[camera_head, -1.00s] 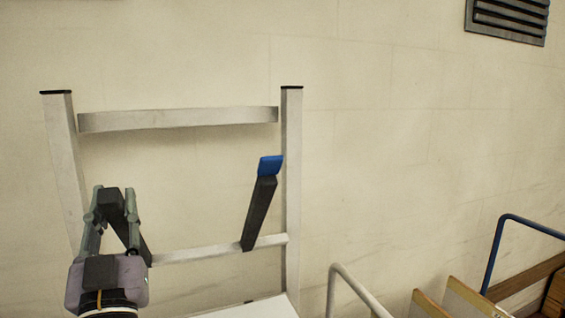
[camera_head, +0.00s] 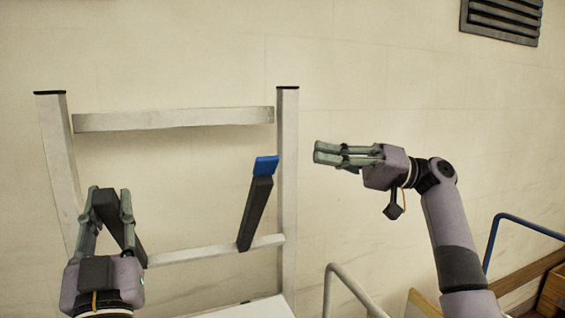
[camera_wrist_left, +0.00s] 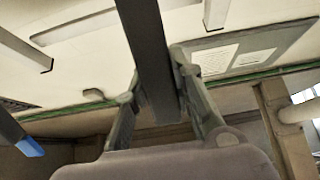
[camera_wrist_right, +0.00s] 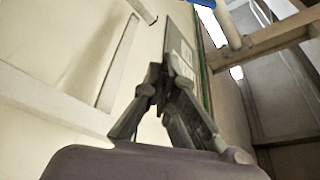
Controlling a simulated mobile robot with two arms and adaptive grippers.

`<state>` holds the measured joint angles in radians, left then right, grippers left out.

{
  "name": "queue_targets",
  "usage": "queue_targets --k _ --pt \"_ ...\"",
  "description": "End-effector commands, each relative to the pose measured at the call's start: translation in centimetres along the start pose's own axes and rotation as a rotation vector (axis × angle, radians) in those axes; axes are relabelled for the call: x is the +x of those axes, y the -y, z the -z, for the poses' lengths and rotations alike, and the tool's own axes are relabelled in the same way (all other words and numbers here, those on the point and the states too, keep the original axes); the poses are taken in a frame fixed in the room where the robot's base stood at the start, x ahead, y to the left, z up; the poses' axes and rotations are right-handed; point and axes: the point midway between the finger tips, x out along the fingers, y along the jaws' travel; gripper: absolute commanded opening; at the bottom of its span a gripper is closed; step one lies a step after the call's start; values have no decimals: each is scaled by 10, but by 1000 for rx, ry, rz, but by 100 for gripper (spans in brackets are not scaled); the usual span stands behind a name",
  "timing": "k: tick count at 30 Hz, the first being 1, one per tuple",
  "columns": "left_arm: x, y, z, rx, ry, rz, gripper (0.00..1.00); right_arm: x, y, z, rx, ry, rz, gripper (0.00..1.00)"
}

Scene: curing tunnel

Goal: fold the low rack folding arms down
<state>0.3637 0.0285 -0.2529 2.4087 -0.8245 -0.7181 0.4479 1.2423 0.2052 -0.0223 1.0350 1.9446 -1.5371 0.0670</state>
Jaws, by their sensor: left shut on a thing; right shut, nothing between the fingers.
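The low rack is a pale metal frame (camera_head: 287,140) against the wall, with a lower rail (camera_head: 205,252). Its right folding arm (camera_head: 255,213) is dark with a blue tip (camera_head: 265,166) and stands raised, leaning slightly right. The left folding arm (camera_head: 136,246) is also dark and tilted up from the lower rail; it crosses the left wrist view (camera_wrist_left: 152,60). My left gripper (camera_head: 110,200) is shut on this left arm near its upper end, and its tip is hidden. My right gripper (camera_head: 317,152) is shut and empty, to the right of the rack and apart from the right folding arm.
A grey bent rail (camera_head: 345,280) and a blue rail (camera_head: 525,225) stand at the lower right, near wooden boards (camera_head: 425,303). A dark vent (camera_head: 502,20) is high on the wall. The wall area above my right gripper is clear.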

Motion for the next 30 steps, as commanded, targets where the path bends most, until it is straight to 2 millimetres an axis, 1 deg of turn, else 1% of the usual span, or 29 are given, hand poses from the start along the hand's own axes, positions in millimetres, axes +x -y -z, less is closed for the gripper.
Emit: queue_targets --k 2,5,8,15,18,20,24,30 --pt "0 0 1 -1 -3 1 0 7 6 -2 -11 20 9 0" --pt "0 0 1 -1 -3 1 0 18 7 -2 -14 23 11 0" --pt "0 0 1 -1 -3 0 0 36 7 -3 -14 24 12 0" --pt "0 0 1 -1 -3 0 0 89 7 -4 -13 22 11 0" --pt "0 0 1 -1 -3 0 0 106 6 -5 -12 20 9 0" --pt "0 0 1 -1 -3 0 0 98 5 -14 -12 17 7 0" --pt "0 1 1 -1 -2 1 0 93 6 -29 -11 17 8 0" --pt "0 0 1 -1 -2 0 0 90 6 -40 -11 18 9 0"
